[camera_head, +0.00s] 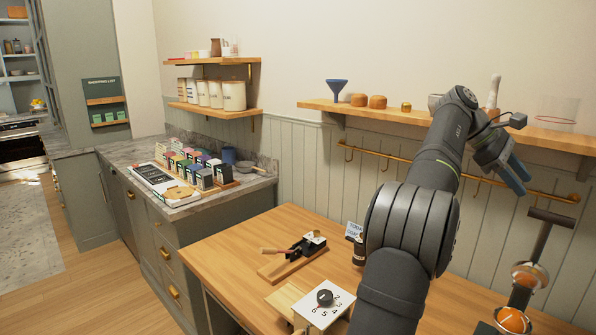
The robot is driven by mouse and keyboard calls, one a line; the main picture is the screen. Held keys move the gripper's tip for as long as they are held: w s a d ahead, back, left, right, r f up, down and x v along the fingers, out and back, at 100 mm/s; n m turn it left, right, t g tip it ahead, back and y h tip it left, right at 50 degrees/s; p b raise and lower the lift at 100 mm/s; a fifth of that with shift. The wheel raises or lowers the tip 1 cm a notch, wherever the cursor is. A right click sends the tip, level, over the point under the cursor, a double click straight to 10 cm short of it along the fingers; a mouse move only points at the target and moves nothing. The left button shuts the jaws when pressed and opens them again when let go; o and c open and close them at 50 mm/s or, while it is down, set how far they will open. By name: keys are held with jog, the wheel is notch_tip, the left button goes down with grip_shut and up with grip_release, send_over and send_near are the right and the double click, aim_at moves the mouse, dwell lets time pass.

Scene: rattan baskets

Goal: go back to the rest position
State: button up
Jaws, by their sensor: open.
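My arm rises from the bottom of the picture over the wooden worktop (225,245) and bends to the right near the wall shelf. My gripper (517,180) is at the arm's end, on the right, in front of the wall and below the shelf. Its blue fingers point down and to the right. They are open, with nothing seen between them. The gripper appears raised well above the worktop and apart from the things on it.
A wall shelf (400,115) holds a blue funnel (336,88) and several small items. A brass rail (400,160) runs below it. A dark stand with orange parts (530,275) is at lower right. A numbered dial board (323,305) and a black tool (305,247) lie on the worktop.

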aim_at(548, 215)
jog(key=x, duration=1.1)
jog(key=shift+s+d+f, duration=0.2)
jog(key=shift+f, duration=0.05)
jog(key=v, duration=1.8)
jog(key=x, duration=1.8)
jog(key=shift+s+a+f, duration=0.1)
jog(key=shift+s+a, duration=0.2)
jog(key=shift+w, duration=0.1)
jog(key=shift+w+r, duration=0.4)
jog(key=v, duration=1.4)
jog(key=shift+r, duration=0.2)
